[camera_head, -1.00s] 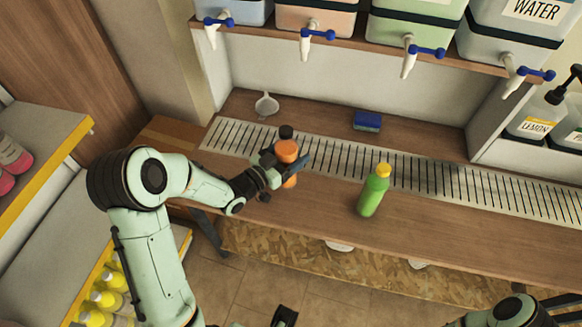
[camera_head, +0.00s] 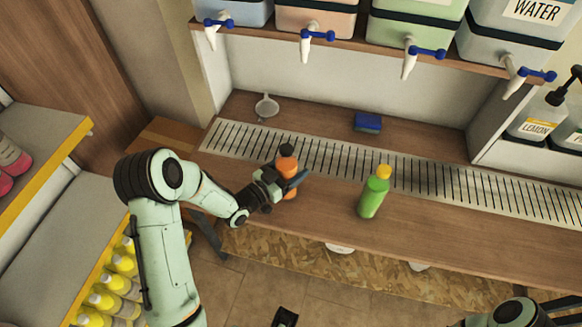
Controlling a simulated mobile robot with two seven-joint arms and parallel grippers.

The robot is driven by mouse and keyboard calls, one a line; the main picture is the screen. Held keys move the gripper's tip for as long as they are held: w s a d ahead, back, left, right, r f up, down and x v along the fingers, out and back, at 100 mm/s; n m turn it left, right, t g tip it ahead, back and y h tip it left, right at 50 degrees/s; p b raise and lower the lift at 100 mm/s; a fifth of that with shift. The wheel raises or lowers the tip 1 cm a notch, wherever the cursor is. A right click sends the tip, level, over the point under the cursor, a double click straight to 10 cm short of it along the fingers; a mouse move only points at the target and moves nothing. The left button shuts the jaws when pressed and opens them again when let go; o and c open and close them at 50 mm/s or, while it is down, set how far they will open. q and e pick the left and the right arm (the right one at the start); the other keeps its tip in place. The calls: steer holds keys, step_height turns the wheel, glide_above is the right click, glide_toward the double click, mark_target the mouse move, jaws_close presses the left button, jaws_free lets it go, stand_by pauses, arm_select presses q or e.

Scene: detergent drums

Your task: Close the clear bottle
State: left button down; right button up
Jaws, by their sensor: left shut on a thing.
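An orange bottle (camera_head: 287,165) with a black cap on top stands upright at the front edge of the slotted drain strip. My left gripper (camera_head: 290,182) is shut around its body, and the fingers hide part of the bottle. Whether its base touches the counter is hard to tell. A green bottle (camera_head: 373,196) with a yellow-orange cap stands upright on the wooden counter to the right, apart from the gripper. No plainly colourless bottle shows. My right gripper cannot be made out; only a piece of my right arm shows at the bottom right.
The wooden counter (camera_head: 460,235) is clear between and beside the bottles. A white funnel (camera_head: 266,107) and a blue sponge (camera_head: 367,122) lie behind the drain strip (camera_head: 430,175). Drums with blue-handled taps (camera_head: 318,36) overhang the back. A shelf with yellow bottles (camera_head: 110,300) stands left.

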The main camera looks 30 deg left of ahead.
arm_select(q)
steer(key=shift+f, duration=0.1)
jaws_free()
steer(key=shift+s, duration=0.25)
steer(key=b+v, duration=0.1)
steer(key=v, duration=1)
steer(key=shift+s+a+b, duration=0.15)
steer(key=shift+s+b, duration=0.1)
steer(key=shift+b, duration=0.1)
